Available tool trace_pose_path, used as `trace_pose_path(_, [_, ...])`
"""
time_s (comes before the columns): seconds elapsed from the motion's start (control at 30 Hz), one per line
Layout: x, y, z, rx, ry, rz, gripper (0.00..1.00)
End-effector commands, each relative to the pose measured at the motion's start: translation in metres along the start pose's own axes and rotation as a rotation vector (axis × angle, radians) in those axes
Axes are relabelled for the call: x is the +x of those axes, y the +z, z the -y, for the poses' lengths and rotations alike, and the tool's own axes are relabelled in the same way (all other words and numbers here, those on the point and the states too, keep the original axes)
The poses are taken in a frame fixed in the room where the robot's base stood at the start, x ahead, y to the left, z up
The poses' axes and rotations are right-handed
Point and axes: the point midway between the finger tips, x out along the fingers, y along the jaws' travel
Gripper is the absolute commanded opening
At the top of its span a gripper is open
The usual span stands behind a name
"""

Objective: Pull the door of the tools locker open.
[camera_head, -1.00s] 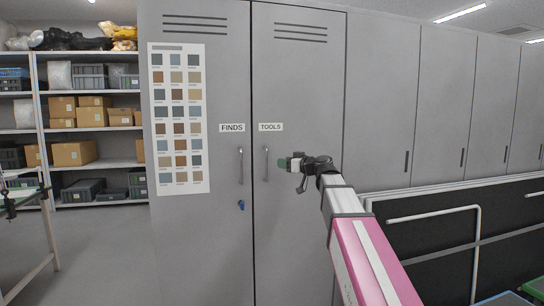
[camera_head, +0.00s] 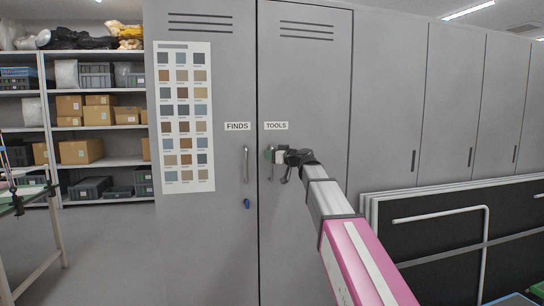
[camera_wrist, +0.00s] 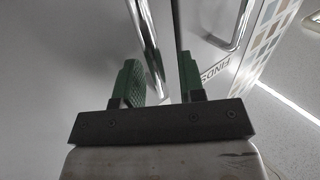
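The tools locker door (camera_head: 310,90) is the right-hand grey door, labelled TOOLS (camera_head: 276,126), and it is closed. Its upright bar handle (camera_head: 271,170) is partly hidden behind my gripper (camera_head: 274,155). In the wrist view my gripper (camera_wrist: 160,85) is open. Its two green fingers stand apart, with the shiny tools handle (camera_wrist: 147,40) between them, closer to the left finger. I cannot tell whether a finger touches it.
White-framed dark panels (camera_head: 440,235) lean at the right. Shelving (camera_head: 98,130) stands at the left. Floor in front of it is clear.

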Motion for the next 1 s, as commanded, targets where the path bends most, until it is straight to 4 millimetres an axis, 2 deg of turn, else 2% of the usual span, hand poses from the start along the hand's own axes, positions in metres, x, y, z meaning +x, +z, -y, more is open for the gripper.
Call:
trace_pose_path(0.27, [0.001, 0.000, 0.000, 0.000, 0.000, 0.000, 0.37])
trace_pose_path(0.3, [0.001, 0.000, 0.000, 0.000, 0.000, 0.000, 0.24])
trace_pose_path(0.37, [0.001, 0.000, 0.000, 0.000, 0.000, 0.000, 0.04])
trace_pose_path(0.4, [0.001, 0.000, 0.000, 0.000, 0.000, 0.000, 0.00])
trace_pose_path(0.6, [-0.001, 0.000, 0.000, 0.000, -0.003, 0.000, 0.00])
trace_pose_path(0.73, [-0.009, 0.001, 0.003, 0.000, -0.021, 0.001, 0.00])
trace_pose_path(0.87, [-0.027, 0.001, 0.009, 0.001, -0.062, 0.000, 0.00])
trace_pose_path(1.0, [-0.057, 0.001, 0.015, 0.000, -0.129, 0.000, 0.00])
